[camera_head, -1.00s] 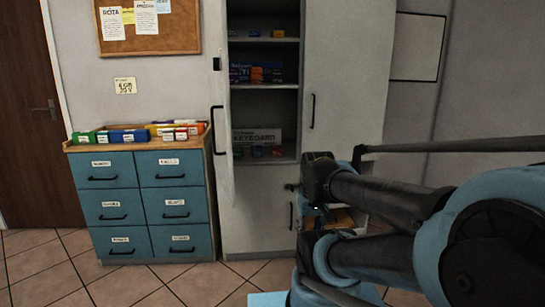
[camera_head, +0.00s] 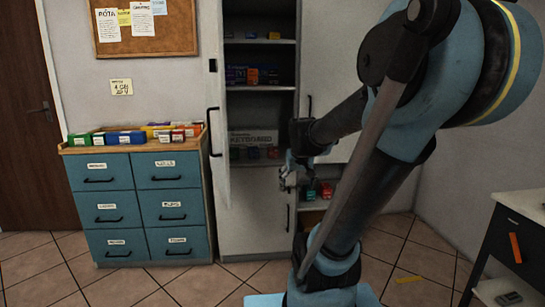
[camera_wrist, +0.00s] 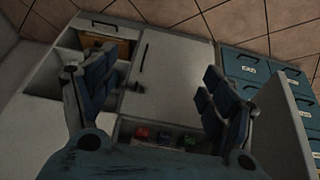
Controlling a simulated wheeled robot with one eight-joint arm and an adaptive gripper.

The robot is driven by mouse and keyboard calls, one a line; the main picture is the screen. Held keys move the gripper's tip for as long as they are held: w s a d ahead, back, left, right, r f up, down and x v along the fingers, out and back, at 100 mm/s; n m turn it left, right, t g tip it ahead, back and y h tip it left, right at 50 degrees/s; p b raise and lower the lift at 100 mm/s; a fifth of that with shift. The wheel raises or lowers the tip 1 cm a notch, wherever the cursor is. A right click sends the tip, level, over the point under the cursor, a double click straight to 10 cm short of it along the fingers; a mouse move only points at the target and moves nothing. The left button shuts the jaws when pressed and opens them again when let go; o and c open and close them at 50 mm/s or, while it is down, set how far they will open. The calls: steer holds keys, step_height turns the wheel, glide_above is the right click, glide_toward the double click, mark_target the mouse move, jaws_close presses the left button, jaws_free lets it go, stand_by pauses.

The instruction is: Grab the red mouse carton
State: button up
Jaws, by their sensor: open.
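Small cartons stand on the cabinet shelf below the keyboard box. The red carton (camera_head: 272,153) is at the right end of that row and also shows in the wrist view (camera_wrist: 141,134), beside a blue one (camera_wrist: 163,138) and a green one (camera_wrist: 188,141). Another red carton (camera_head: 326,190) sits in a lower right compartment. I cannot read labels to tell which is the mouse carton. My gripper (camera_head: 288,176) is at the cabinet front, right of and below the shelf row. In the wrist view its fingers (camera_wrist: 155,88) are spread wide and empty.
The tall cabinet's open door (camera_head: 218,150) stands left of the shelves. A keyboard box (camera_head: 254,137) is behind the small cartons. Teal drawers (camera_head: 133,205) stand left, with coloured boxes on top. A dark unit (camera_head: 510,240) is at the right. Floor in front is mostly clear.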

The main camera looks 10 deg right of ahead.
steer(key=w+r+t, duration=0.1)
steer(key=w+r, duration=0.1)
steer(key=w, duration=0.6)
steer(key=w+r+t, duration=0.1)
steer(key=w+r, duration=0.1)
steer(key=w, duration=0.6)
steer(key=t, duration=0.6)
glide_toward(273, 149)
steer(key=x, duration=1.1)
steer(key=shift+s+f, duration=0.1)
steer(key=shift+f, duration=0.05)
steer(key=c, duration=1.2)
